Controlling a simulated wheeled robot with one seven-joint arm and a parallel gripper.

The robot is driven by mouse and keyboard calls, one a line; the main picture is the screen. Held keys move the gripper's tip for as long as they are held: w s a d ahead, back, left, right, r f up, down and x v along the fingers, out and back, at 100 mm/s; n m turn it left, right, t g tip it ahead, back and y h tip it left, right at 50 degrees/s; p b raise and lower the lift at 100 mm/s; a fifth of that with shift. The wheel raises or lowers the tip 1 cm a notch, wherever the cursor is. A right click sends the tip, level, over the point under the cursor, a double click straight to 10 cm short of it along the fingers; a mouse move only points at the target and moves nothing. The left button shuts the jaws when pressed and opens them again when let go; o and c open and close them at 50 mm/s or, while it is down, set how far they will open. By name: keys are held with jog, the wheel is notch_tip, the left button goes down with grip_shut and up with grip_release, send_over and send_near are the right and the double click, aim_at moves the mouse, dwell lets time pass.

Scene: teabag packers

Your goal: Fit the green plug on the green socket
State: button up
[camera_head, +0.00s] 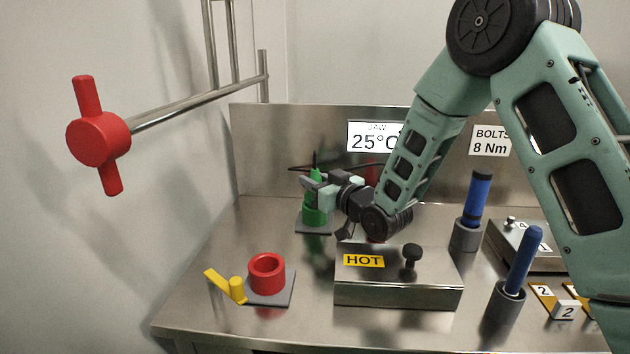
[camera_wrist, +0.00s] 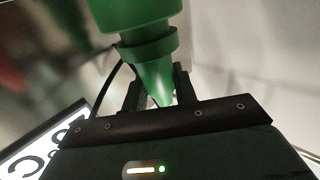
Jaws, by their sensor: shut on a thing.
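The green plug (camera_head: 315,179) is at the back left of the steel bench, held by my gripper (camera_head: 309,185). It stands roughly upright over the green socket (camera_head: 315,217), which sits on a dark base plate. In the head view the plug's lower end meets or overlaps the socket, and I cannot tell how deep it sits. In the wrist view the green plug (camera_wrist: 157,75) shows a tapered end between my gripper's fingers (camera_wrist: 158,92), with a collar and a wider green part beyond. The fingers are shut on the tapered part.
A red ring socket (camera_head: 267,274) with a yellow lever (camera_head: 226,286) stands at the front left. A steel box marked HOT (camera_head: 398,292) is at front centre. Blue-handled tools (camera_head: 522,258) stand in grey holders on the right. A red valve handle (camera_head: 98,138) juts out at upper left.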

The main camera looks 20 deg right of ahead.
jog(key=shift+f+b, duration=0.45)
jog(key=shift+f, duration=0.1)
jog(key=o, duration=1.1)
jog(key=shift+r, duration=0.1)
notch_tip(320, 180, up, 10)
jog(key=shift+f+p, duration=0.1)
jog(key=shift+p, duration=0.45)
